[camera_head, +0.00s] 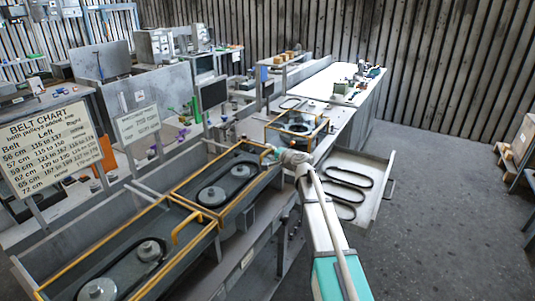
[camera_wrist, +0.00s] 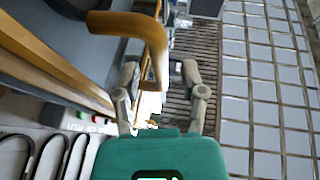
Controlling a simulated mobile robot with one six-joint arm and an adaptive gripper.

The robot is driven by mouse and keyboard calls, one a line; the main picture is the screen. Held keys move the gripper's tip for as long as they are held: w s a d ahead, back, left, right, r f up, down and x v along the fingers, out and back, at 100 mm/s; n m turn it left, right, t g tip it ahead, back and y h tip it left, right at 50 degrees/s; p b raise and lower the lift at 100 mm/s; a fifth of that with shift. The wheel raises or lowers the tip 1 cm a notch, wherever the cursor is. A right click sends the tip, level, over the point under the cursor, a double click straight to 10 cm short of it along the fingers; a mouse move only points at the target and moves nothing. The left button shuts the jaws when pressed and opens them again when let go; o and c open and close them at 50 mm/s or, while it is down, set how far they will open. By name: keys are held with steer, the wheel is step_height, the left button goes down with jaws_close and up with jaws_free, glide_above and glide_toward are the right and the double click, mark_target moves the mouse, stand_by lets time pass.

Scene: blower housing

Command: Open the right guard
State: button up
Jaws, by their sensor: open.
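The right guard is a yellow-edged frame (camera_head: 202,172) over a grey bay in the head view, and two pulleys with a belt show within it. Its frame lies flat along the bay's rim. In the wrist view a thick orange-yellow handle (camera_wrist: 128,24) curves down to a point between my fingers. My gripper (camera_head: 287,156) is at the right guard's far right corner. In the wrist view my gripper (camera_wrist: 161,72) is open, with a finger on each side of the handle's end. I cannot tell whether either finger touches it.
The left guard (camera_head: 178,208), also yellow-edged, covers another bay with pulleys. An open drawer (camera_head: 375,195) with several belts sticks out right of my arm. A belt chart sign (camera_head: 50,145) stands at left.

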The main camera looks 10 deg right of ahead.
steer(key=shift+x, duration=0.85)
steer(key=shift+c, duration=0.3)
jaws_close()
